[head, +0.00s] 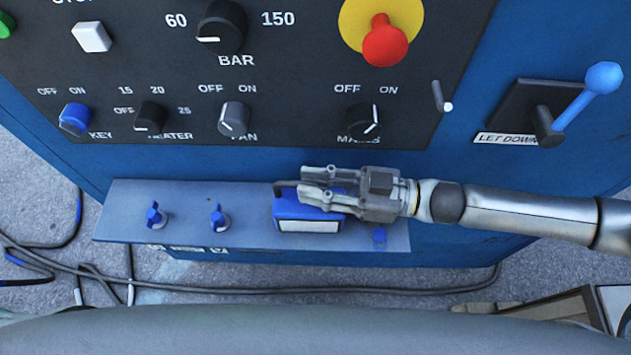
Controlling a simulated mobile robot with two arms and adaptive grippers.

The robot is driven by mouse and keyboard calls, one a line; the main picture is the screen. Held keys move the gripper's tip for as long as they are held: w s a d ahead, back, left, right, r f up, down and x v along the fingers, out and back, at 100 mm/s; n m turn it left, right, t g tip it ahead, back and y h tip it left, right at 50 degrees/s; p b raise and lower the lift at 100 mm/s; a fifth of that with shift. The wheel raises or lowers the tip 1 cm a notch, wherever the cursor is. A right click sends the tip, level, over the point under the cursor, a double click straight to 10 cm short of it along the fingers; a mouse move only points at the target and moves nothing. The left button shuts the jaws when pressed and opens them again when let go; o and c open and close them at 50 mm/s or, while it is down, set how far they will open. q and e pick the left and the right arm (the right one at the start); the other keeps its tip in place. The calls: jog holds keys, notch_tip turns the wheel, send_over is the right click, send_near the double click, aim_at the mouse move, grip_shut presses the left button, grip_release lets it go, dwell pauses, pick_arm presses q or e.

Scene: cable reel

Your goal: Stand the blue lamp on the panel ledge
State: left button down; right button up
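The blue lamp (308,225) is a small blue box with a pale front face and a dark handle on top. It is upright at the panel ledge (180,232), right of the ledge's middle. Whether its base touches the ledge is hard to tell. My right gripper (304,184) comes in from the right over the lamp. Its two fingers are close together, one on each side of the dark handle, and appear shut on it. The fingers hide part of the lamp's top. My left gripper is not in view.
Two blue valve taps (155,216) and (218,219) stand on the ledge's left part. Another small blue part (379,236) is at its right end. The control panel (290,90) with knobs rises behind. A blue-knobbed lever (588,92) sticks out at right. Cables (200,287) lie on the floor.

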jog(key=shift+o, duration=1.1)
jog(key=shift+r, duration=0.1)
jog(key=s+d+b, duration=0.1)
jog(key=d, duration=1.1)
jog(key=shift+s, duration=0.1)
